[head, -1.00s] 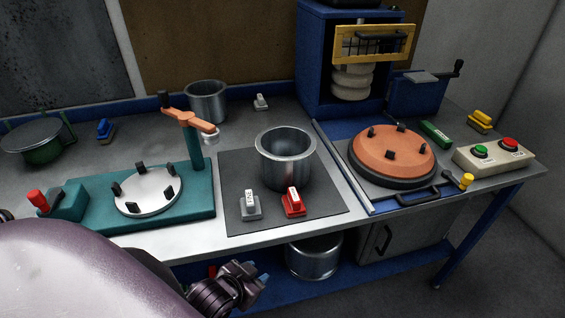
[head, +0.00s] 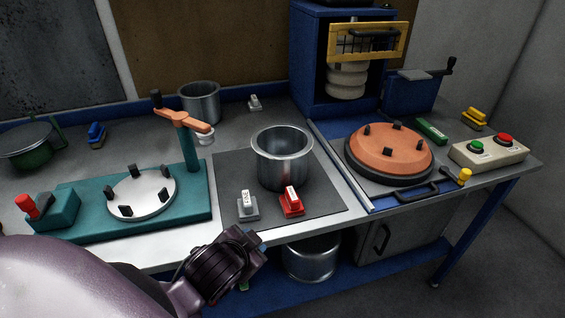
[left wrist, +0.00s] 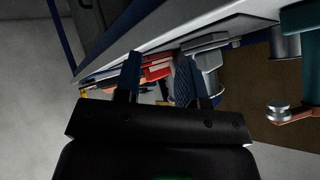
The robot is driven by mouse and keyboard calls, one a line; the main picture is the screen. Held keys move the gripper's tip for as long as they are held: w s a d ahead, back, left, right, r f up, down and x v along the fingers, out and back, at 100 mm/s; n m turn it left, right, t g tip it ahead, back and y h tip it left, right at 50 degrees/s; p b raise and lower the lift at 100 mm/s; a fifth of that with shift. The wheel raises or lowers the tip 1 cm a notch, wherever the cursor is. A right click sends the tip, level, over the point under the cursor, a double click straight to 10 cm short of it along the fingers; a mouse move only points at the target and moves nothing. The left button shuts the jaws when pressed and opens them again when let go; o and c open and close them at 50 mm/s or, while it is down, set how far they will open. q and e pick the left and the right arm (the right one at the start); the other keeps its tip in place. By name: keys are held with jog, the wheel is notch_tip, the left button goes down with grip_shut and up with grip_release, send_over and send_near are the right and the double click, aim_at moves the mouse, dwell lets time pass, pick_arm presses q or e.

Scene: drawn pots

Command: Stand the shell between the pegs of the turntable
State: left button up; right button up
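A silver open-topped metal pot, likely the shell (head: 283,157), stands upright on a dark mat at the middle of the bench. A white round turntable (head: 141,194) with several black pegs sits on a teal machine to its left; nothing stands between the pegs. An orange disc (head: 388,153) with black pegs sits to the right. My left gripper (head: 254,241) is at the bench's front edge, below the mat and apart from the pot. In the left wrist view its two fingers (left wrist: 157,77) are apart with nothing between them. My right gripper is not in view.
A grey clamp (head: 247,206) and a red clamp (head: 291,202) stand in front of the pot. An orange swing arm (head: 181,117) on a teal post rises behind the white turntable. Another metal pot (head: 200,102) stands at the back. A control box (head: 489,151) is at right.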

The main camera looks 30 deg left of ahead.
pick_arm(q)
jog(key=w+r+m+t, duration=0.1)
jog(key=w, duration=0.1)
jog(key=w+d+r+m+t, duration=0.1)
jog(key=w+r, duration=0.1)
jog(key=w+r+m+t, duration=0.1)
jog(key=w+r+t, duration=0.1)
jog(key=shift+w+d+r, duration=0.2)
jog(key=shift+w+d, duration=0.2)
jog(key=w+d+r+m+t+h, duration=0.5)
jog(key=w+r+m+h, duration=0.1)
jog(key=r+m, duration=0.2)
jog(key=w+d+r+m+g+h, duration=0.1)
jog(key=d+r+m+g+h, duration=0.1)
jog(key=d+r+m+h, duration=0.55)
jog(key=m+g+y, duration=1.1)
jog(key=m+g, duration=0.6)
jog(key=m, duration=0.9)
send_over(282, 159)
jog(key=shift+n, duration=0.25)
jog(key=f, duration=0.4)
jog(key=shift+w+d, duration=0.15)
jog(key=shift+w, duration=0.1)
jog(key=shift+f, duration=5.4)
grip_shut()
